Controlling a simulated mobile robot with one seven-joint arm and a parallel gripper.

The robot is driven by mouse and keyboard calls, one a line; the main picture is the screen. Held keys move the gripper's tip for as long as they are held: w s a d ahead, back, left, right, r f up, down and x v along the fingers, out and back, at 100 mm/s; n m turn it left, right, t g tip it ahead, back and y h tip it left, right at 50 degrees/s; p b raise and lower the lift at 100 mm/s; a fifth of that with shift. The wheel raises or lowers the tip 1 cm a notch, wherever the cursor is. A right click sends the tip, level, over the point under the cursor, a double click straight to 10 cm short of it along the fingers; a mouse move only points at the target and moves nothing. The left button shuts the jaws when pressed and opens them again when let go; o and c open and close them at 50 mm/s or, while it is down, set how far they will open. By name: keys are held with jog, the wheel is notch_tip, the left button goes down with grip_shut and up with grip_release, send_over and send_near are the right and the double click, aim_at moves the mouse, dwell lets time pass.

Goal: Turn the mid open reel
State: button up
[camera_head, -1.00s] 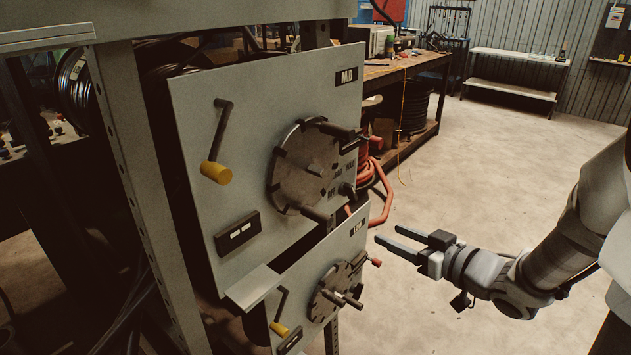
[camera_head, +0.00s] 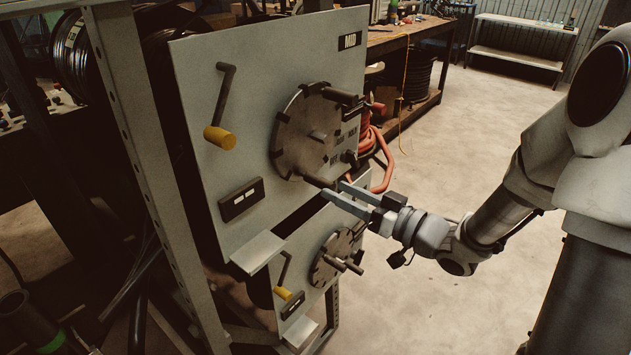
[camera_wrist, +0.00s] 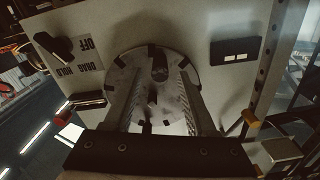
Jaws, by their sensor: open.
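The mid reel is a grey notched disc (camera_head: 296,132) with several dark pegs, on the upper grey panel (camera_head: 250,75) marked with a small black label that seems to read MID. My gripper (camera_head: 334,189) is open, its two fingers pointing at the lower peg (camera_head: 317,181) of the disc. The tips are close to that peg; I cannot tell whether they touch it. In the wrist view the disc (camera_wrist: 152,58) lies ahead between the two fingers, and nothing is clearly held. A crank with a yellow handle (camera_head: 219,138) is left of the disc.
A lower panel carries a smaller similar disc (camera_head: 332,257) and yellow-handled crank. A grey ledge (camera_head: 257,251) juts out between the panels. Red hose (camera_head: 375,160) hangs behind. A rack post (camera_head: 150,150) stands at left. Open floor lies right.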

aim_at(307, 176)
jog(key=x, duration=0.7)
grip_shut()
dwell(1.3)
